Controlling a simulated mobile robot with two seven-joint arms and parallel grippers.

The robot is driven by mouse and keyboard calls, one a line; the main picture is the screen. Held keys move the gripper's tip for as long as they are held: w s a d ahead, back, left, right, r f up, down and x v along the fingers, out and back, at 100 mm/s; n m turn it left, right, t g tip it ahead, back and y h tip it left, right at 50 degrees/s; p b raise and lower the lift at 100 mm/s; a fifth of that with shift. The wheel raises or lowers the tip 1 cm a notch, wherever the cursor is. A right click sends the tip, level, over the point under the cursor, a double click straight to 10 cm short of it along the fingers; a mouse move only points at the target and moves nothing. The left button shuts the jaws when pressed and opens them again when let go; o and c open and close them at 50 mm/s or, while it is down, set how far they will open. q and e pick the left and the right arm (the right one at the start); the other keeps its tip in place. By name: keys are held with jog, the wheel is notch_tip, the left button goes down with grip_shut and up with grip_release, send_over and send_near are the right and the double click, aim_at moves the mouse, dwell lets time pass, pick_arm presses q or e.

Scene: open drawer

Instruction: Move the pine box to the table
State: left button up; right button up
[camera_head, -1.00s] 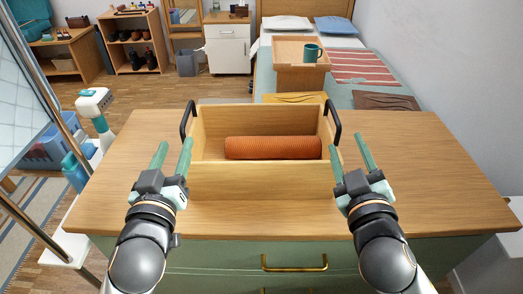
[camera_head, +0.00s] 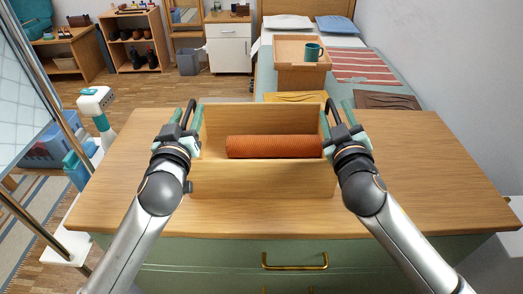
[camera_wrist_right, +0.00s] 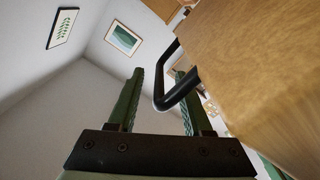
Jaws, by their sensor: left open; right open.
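The pine box (camera_head: 264,179) stands upright on the wooden top of a green cabinet. An orange ribbed roll (camera_head: 274,147) lies inside it. A black handle (camera_head: 188,112) rises on its left side and another (camera_head: 332,109) on its right; the right one also shows in the right wrist view (camera_wrist_right: 184,91). My left gripper (camera_head: 187,116) is open at the left handle. My right gripper (camera_head: 336,114) is open at the right handle; in the wrist view, the handle's bar shows between its fingers (camera_wrist_right: 160,72). Contact with either handle cannot be told.
The cabinet top (camera_head: 420,165) is clear on both sides of the box. Behind is a bed with a wooden tray (camera_head: 290,53) and a green mug (camera_head: 313,52). A brass drawer handle (camera_head: 294,262) is in front.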

pick_arm(q)
jog(key=shift+w, duration=0.65)
pick_arm(e)
jog(key=shift+w, duration=0.65)
pick_arm(q)
grip_shut()
pick_arm(e)
grip_shut()
pick_arm(q)
jog(key=shift+a, duration=0.2)
pick_arm(e)
jog(key=shift+d+r, duration=0.15)
jog(key=shift+d, duration=0.05)
pick_arm(q)
jog(key=shift+r, duration=0.2)
pick_arm(e)
jog(key=shift+r, duration=0.15)
